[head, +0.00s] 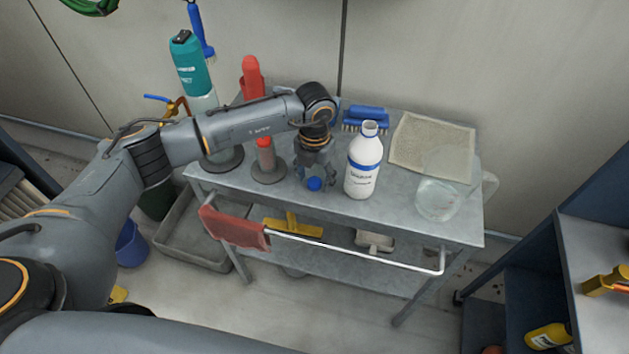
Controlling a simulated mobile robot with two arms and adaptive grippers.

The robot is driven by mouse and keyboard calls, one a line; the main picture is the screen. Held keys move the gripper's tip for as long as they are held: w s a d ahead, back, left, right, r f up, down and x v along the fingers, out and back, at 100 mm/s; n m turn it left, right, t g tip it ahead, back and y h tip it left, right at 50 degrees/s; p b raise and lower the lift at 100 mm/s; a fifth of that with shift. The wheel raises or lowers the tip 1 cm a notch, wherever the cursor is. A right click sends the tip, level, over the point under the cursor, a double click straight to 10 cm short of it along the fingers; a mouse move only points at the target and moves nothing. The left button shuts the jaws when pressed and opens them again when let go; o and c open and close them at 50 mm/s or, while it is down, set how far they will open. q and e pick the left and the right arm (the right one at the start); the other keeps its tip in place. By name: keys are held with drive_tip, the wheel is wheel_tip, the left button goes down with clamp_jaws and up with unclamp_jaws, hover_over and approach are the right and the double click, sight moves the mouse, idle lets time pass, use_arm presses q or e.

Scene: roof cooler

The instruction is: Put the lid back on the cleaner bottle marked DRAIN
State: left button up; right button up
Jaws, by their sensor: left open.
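A white bottle (361,175) with blue bands stands upright on the grey metal cart, its neck uncovered. Its label is too small to read for certain. A small blue lid (314,184) lies on the cart top, left of the bottle. My left gripper (315,176) points down right over the lid, with its fingers open. Whether the fingers touch the lid I cannot tell. My right gripper is out of view.
On the cart top (408,207) are a blue brush (366,117), a tan cloth (415,140), a clear jug (436,199) and a stand with a red-topped tube (266,156). A white rail with a red cloth (233,227) runs along the front.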

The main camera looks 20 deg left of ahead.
use_arm(q)
drive_tip(key=c, duration=0.8)
drive_tip(key=shift+r, duration=0.1)
drive_tip(key=shift+r, duration=0.6)
drive_tip(key=s+d+r+b, duration=0.4)
drive_tip(key=s+r, duration=0.7)
drive_tip(key=s, duration=0.2)
drive_tip(key=shift+s+r, duration=0.25)
drive_tip(key=shift+r, duration=0.1)
